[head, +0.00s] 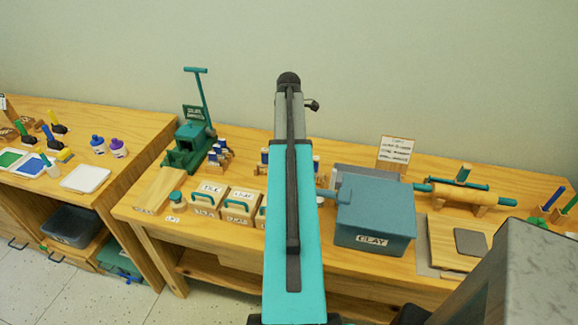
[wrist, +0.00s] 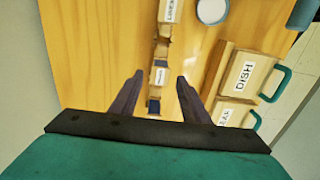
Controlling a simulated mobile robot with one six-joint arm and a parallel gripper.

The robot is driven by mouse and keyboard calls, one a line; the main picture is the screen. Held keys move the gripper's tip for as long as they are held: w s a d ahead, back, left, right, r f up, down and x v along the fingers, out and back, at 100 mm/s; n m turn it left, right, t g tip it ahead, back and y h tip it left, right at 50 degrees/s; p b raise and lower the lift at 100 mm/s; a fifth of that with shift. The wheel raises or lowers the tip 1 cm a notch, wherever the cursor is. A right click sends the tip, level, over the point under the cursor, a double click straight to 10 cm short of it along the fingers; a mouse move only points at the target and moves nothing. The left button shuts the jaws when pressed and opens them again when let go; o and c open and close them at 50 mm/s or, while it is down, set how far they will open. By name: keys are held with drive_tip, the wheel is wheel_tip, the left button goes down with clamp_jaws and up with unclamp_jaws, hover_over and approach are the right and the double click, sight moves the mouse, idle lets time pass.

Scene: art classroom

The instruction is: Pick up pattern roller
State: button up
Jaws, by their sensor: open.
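My gripper (wrist: 160,78) is open and empty in the wrist view, its two dark fingers pointing at the wooden bench. Between and beyond the fingertips is a narrow wooden holder (wrist: 162,50) with white labels and a dark blue piece (wrist: 153,106) at its near end. I cannot tell for sure whether this is the pattern roller. In the head view, small blue-and-white pieces on wooden holders (head: 217,154) stand near the back of the bench. A larger wooden roller with teal handles (head: 463,194) lies on a wooden cradle at right. My arm hides my gripper in the head view.
Wooden boxes with teal handles, one labelled DISH (wrist: 243,75), stand right of the fingers. In the head view are a green press (head: 190,140), a blue-grey CLAY bin (head: 374,215) and a sign (head: 396,150). Another table (head: 130,130) is at left.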

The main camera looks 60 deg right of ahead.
drive_tip(key=shift+f, duration=1.55)
drive_tip(key=shift+p, duration=0.3)
drive_tip(key=shift+s+f+p, duration=0.15)
drive_tip(key=shift+f+p, duration=0.25)
drive_tip(key=shift+f, duration=0.35)
drive_tip(key=shift+s+f+p, duration=0.1)
drive_tip(key=shift+f+p, duration=0.3)
drive_tip(key=shift+f, duration=1.45)
drive_tip(key=shift+d, duration=0.1)
clamp_jaws()
